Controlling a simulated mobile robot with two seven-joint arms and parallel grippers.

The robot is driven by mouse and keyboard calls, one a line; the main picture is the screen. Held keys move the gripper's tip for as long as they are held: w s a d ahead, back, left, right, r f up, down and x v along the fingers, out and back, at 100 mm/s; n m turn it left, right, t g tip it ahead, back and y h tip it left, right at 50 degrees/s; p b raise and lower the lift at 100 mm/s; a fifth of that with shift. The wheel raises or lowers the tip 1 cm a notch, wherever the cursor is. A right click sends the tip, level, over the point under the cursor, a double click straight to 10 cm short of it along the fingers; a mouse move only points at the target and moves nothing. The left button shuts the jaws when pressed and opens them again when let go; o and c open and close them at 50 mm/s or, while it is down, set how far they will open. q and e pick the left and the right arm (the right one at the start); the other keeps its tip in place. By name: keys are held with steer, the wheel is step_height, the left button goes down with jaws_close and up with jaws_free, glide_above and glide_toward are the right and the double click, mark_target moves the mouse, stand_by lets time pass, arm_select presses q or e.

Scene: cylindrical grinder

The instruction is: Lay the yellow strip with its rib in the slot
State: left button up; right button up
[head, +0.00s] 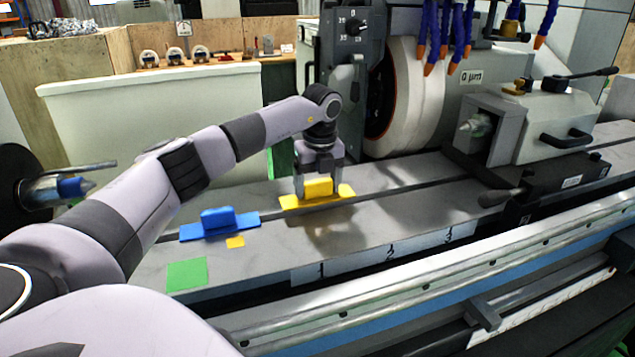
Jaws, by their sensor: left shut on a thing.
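The yellow strip (341,193) is a flat plate with a raised block on top, in the middle of the head view. My left gripper (318,188) points down and is shut on that block. The strip is over or on the grey machine table, close to the long dark slot (400,189). Its underside and rib are hidden, so I cannot tell whether the rib is in the slot. A dark shadow or reflection shows on the table just in front of the strip. My right gripper is not in view.
A blue strip with a block (219,224) lies along the slot to the left. The grinding wheel (415,95) stands behind, the tailstock (540,125) at right. Table near label 2 is clear.

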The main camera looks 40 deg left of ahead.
mark_target(318, 182)
arm_select(q)
steer(key=shift+f+b, duration=0.6)
steer(key=shift+f, duration=0.65)
steer(key=o, duration=1)
steer(key=shift+s+d+r+b, duration=0.1)
steer(key=shift+d+r+b, duration=0.1)
steer(key=shift+r, duration=1.6)
steer(key=shift+s+d+r+b, duration=0.1)
steer(key=shift+d+r+b, duration=0.1)
steer(key=shift+r, duration=1.55)
steer(key=shift+f, duration=0.1)
